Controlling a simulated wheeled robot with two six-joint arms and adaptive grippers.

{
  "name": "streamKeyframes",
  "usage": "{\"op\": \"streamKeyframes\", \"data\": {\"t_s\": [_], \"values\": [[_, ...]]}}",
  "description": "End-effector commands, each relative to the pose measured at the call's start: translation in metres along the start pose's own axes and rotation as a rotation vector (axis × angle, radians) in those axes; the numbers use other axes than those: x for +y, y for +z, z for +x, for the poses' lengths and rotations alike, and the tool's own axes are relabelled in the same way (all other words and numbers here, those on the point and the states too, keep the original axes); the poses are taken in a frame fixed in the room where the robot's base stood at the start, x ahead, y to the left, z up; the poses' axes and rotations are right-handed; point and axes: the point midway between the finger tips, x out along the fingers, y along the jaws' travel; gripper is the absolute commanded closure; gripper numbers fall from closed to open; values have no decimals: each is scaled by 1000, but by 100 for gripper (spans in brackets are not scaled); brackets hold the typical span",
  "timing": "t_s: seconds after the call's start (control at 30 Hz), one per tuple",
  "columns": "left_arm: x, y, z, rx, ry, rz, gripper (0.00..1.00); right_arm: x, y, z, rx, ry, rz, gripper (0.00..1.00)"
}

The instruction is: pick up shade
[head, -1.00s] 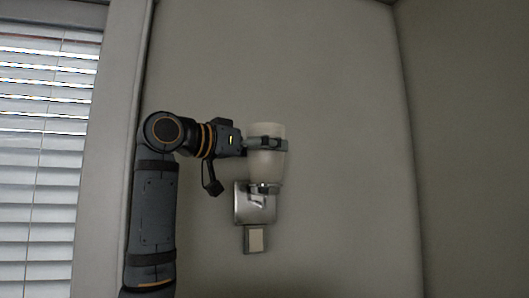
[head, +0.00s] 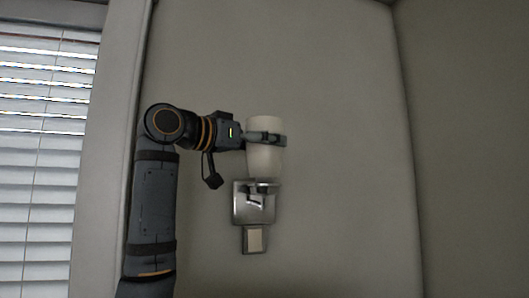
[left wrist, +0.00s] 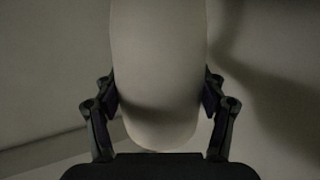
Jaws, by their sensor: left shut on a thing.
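The white shade (head: 264,160) is a tapered cup, upright, just above the metal wall lamp mount (head: 254,203) in the head view. My left gripper (head: 268,138) comes in from the left and is shut around the shade's middle. In the left wrist view the shade (left wrist: 158,60) fills the space between the two fingers (left wrist: 158,95), one on each side. The shade's lower end shows close to the mount's holder; I cannot tell whether they touch. My right gripper is not in view.
A small pale square plate (head: 255,240) sits on the wall below the mount. A window with white blinds (head: 45,150) is at the left, beside a pale upright frame. The wall to the right of the shade (head: 345,150) is bare up to the corner.

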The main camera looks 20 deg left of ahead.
Motion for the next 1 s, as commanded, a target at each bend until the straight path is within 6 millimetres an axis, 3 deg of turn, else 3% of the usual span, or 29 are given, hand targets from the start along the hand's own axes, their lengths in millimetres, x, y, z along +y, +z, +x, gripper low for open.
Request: {"op": "streamKeyframes", "data": {"t_s": [0.3, 0.6, 0.8, 1.0], "values": [[2, -67, -2, 2, 2, 1, 64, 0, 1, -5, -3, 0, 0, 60], [2, -141, -2, 2, 1, 0, 64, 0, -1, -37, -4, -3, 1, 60], [1, -164, -1, 0, 1, 1, 64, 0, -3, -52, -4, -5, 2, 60], [1, -167, 0, 1, 0, 1, 64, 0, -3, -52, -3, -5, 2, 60]]}}
